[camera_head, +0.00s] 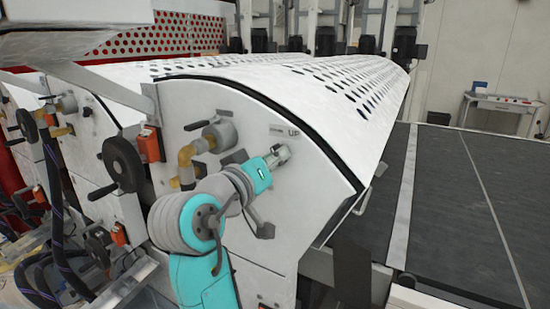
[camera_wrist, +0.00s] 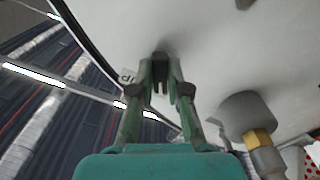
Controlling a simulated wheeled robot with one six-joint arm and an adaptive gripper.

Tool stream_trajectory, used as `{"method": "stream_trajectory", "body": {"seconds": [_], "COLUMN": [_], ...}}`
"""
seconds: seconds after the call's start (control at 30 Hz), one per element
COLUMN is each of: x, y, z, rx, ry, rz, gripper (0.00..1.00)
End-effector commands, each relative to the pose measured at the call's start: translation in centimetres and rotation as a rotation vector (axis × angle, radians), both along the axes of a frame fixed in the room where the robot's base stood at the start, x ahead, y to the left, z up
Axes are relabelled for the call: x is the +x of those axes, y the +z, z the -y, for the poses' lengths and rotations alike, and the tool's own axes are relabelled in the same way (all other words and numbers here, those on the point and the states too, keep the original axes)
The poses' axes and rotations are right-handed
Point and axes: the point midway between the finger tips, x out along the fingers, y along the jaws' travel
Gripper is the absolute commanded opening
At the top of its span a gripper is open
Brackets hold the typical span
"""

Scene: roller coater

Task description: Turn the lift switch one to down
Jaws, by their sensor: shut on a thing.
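My gripper (camera_head: 279,155) is up against the white side panel (camera_head: 195,98) of the roller coater, just below a label reading "UP" (camera_head: 293,132). In the wrist view, my gripper (camera_wrist: 161,88) is shut on a small dark switch (camera_wrist: 161,58) that stands out from the panel. The fingers hide most of the switch, and I cannot tell which way it points. Part of a label (camera_wrist: 127,76) shows beside the fingers. In the head view the switch is hidden behind my gripper.
A grey round fitting with a brass elbow (camera_head: 190,152) sticks out left of my gripper. A black handwheel (camera_head: 122,165) and an orange box (camera_head: 150,145) are farther left. A dark lever (camera_head: 262,228) is below. A dark conveyor bed (camera_head: 455,200) lies to the right.

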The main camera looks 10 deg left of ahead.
Motion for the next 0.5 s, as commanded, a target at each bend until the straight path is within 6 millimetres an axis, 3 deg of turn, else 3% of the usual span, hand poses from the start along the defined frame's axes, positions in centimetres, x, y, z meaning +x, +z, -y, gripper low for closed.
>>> {"method": "stream_trajectory", "body": {"seconds": [0.17,0.2,0.27,0.5], "x": [0.01,0.01,0.01,0.01], "y": [-0.02,-0.02,-0.02,-0.01], "z": [-0.05,-0.05,-0.05,-0.02], "rx": [-0.001,-0.001,-0.001,0.0], "ry": [0.001,0.001,0.001,0.0], "rz": [-0.001,-0.001,-0.001,0.0], "gripper": [0.0,0.23,0.38,0.41]}}
